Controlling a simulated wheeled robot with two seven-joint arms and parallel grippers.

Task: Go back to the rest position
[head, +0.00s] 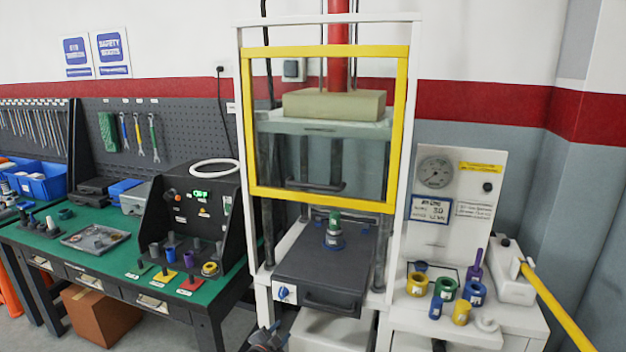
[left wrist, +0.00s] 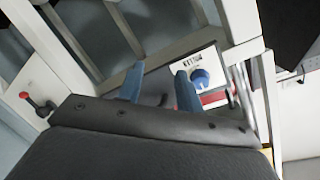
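My left gripper (head: 268,337) shows at the bottom edge of the head view, in front of the press frame and below the grey drawer unit (head: 325,262). In the left wrist view its two blue fingers (left wrist: 160,85) stand apart with nothing held between them. Past the fingers, that view shows a white panel with a blue knob (left wrist: 201,78). The same blue knob shows in the head view (head: 283,292) on the drawer unit's front left. My right gripper cannot be made out in the head view.
A press with a yellow-framed guard (head: 401,130) stands in the middle; a green-topped part (head: 334,230) stands on its drawer unit. A green workbench (head: 110,262) is at left. A white table (head: 510,318) at right holds several coloured rings and a yellow-handled lever (head: 558,308).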

